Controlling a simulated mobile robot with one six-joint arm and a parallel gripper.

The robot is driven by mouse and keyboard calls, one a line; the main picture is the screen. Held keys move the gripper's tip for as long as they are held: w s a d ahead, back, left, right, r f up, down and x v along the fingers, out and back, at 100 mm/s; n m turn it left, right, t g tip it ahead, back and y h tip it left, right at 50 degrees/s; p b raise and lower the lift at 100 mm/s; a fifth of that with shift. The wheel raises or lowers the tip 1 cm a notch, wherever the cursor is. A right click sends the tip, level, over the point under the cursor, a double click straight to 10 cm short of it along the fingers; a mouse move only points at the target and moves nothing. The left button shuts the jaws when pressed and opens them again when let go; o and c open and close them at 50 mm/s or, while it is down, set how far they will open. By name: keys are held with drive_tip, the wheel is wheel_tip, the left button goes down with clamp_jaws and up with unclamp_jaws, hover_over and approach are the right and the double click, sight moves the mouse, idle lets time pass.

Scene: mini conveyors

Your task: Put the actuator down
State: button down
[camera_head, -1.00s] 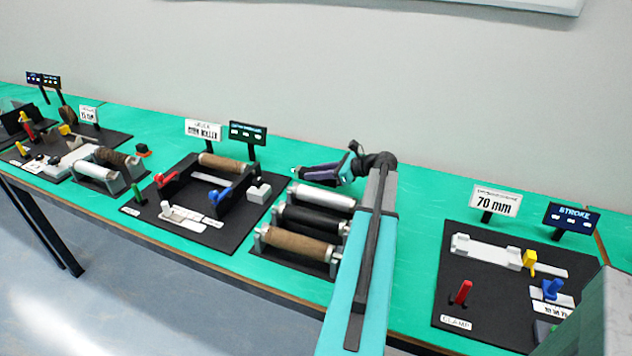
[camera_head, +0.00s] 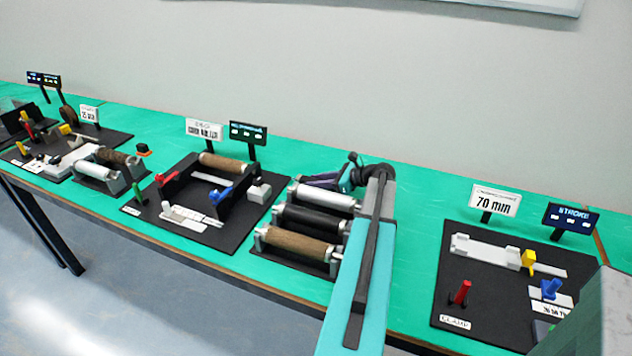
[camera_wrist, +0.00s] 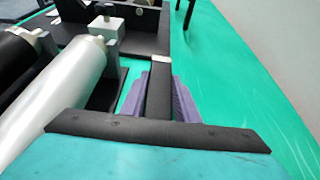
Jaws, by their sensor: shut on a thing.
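My gripper (camera_wrist: 160,90) has two purple fingers with a long dark bar (camera_wrist: 158,93) between them. The bar has a pale end and appears to be the actuator. The fingers are shut on it. In the wrist view it lies beside the white roller, over the green table. In the head view my gripper (camera_head: 322,181) is low behind the white roller (camera_head: 324,197), partly hidden by it. I cannot make out the bar there, nor whether it touches the table.
White, black (camera_head: 310,220) and brown (camera_head: 298,244) rollers sit on a stand just in front of my gripper. A black station board (camera_head: 235,233) is at left, and the 70 mm station (camera_head: 480,318) at right.

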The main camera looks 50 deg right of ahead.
drive_tip(key=c, duration=1.4)
unclamp_jaws()
drive_tip(key=shift+o, duration=0.2)
drive_tip(key=shift+r, duration=0.1)
drive_tip(key=b+v, duration=0.2)
drive_tip(key=v, duration=1)
